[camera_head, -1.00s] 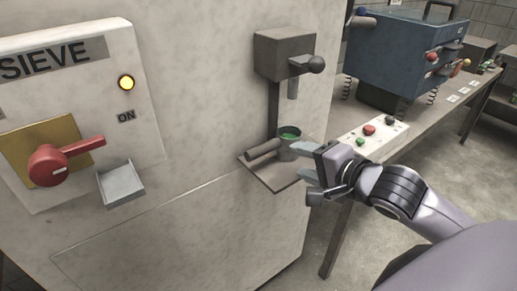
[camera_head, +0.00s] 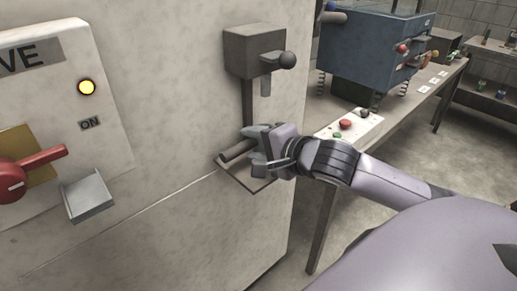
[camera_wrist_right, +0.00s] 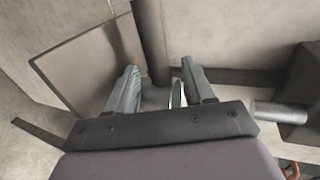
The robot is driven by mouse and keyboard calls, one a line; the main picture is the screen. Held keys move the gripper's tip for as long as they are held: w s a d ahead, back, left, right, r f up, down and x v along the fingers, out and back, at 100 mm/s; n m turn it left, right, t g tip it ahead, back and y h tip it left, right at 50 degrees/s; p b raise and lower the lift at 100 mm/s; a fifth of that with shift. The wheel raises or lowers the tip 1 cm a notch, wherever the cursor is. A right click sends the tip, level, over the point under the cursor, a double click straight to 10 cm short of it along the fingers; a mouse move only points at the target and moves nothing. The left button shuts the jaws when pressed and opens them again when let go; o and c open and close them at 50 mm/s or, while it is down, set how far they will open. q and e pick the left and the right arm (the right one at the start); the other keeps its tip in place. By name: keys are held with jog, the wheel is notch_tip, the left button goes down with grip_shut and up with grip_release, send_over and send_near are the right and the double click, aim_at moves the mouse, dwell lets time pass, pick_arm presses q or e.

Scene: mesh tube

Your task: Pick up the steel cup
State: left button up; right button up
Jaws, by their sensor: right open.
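The steel cup stood on the small shelf (camera_head: 262,183) under the dispenser, with green stuff inside. In the head view my right gripper (camera_head: 257,148) now hides most or all of it. In the right wrist view a grey form that looks like the cup (camera_wrist_right: 156,97), with a thin green and pale rim edge, lies between the two fingers of my right gripper (camera_wrist_right: 160,70). The fingers are apart, one on each side of it; I cannot tell whether they touch it. My left gripper is not in view.
A red lever (camera_head: 35,170) and metal chute (camera_head: 87,197) are further left. A bench with a button box (camera_head: 345,127) stands at right.

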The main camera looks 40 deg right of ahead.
jog(key=shift+x, duration=1.15)
grip_shut()
jog(key=shift+r+p, duration=0.2)
jog(key=shift+p, duration=0.1)
